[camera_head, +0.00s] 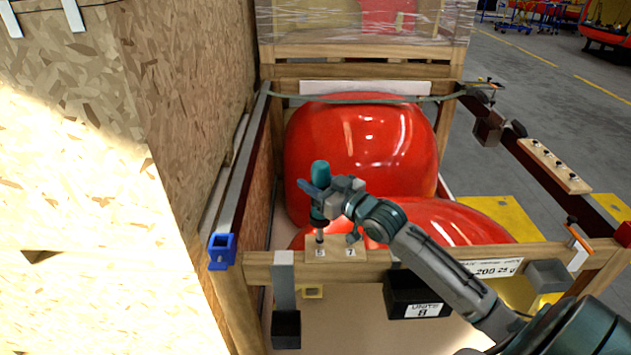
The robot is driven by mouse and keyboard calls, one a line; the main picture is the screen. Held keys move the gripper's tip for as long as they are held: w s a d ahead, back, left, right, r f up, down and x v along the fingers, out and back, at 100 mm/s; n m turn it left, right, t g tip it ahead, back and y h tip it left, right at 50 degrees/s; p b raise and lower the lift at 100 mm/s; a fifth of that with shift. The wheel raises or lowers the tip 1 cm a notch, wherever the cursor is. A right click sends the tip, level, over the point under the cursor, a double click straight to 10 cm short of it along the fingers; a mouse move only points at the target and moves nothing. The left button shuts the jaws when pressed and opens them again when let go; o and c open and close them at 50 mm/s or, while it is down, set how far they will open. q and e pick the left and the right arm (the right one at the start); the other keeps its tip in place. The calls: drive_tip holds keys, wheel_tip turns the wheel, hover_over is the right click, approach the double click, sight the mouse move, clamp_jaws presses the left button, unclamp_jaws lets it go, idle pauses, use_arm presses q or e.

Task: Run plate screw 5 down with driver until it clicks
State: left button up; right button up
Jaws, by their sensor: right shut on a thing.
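My right gripper (328,200) comes in from the lower right and is shut on a teal and dark driver (320,172). The driver stands roughly upright, its shank pointing down at the left side of a small wooden plate (335,256). The plate sits on the crate's front beam and has two small number labels; the left one is too small to read surely, the right looks like 7. A screw (320,238) shows under the driver tip; I cannot tell if the tip touches it. A second dark fitting (353,238) stands above the right label. My left gripper is out of view.
Glossy red nosecones (365,150) lie in the wooden crate behind the plate. A chipboard wall (180,110) closes off the left. A black box (408,296) hangs below the beam. A wooden strip with several dark screws (553,165) lies on the right rail.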

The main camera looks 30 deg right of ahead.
sight(315, 170)
drive_tip(key=shift+s+f+b, duration=0.1)
drive_tip(key=shift+f+b, duration=0.8)
drive_tip(key=shift+f, duration=0.25)
idle(2.0)
drive_tip(key=shift+r+p, duration=0.95)
drive_tip(key=shift+r, duration=0.05)
drive_tip(key=shift+r+p, duration=1.65)
drive_tip(key=shift+r, duration=0.25)
drive_tip(key=shift+f, duration=0.1)
